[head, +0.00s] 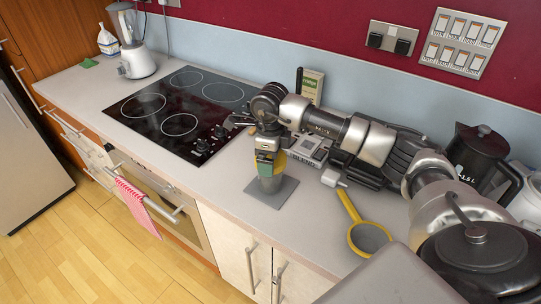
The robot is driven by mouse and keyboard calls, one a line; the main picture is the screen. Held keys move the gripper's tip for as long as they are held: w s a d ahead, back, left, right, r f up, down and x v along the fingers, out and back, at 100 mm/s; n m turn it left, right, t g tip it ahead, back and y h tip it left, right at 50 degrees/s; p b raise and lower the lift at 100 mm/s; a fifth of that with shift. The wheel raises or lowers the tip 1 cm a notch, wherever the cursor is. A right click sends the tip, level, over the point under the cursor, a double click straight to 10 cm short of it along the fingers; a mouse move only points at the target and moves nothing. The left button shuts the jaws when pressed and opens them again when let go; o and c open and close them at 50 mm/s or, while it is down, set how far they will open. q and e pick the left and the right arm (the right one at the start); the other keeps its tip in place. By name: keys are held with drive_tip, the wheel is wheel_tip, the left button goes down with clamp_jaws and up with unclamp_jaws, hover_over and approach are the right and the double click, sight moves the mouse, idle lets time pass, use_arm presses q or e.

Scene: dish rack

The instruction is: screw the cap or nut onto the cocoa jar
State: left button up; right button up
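My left gripper is out of view.
A black hob (180,112) lies to the left. A yellow-handled strainer or pan (368,236) lies to the right. A black kettle (482,155) stands at the far right. The counter's front edge is close to the mat.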

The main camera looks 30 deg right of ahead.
drive_tip(key=shift+f+b, duration=1.15)
drive_tip(key=shift+f, duration=0.05)
idle(0.9)
drive_tip(key=m, duration=0.3)
drive_tip(key=shift+m+p, duration=0.3)
drive_tip(key=shift+p, duration=0.05)
drive_tip(key=shift+m, duration=0.5)
drive_tip(key=m, duration=0.4)
drive_tip(key=shift+m+p, duration=0.3)
drive_tip(key=shift+p, duration=0.1)
drive_tip(key=shift+s, duration=0.1)
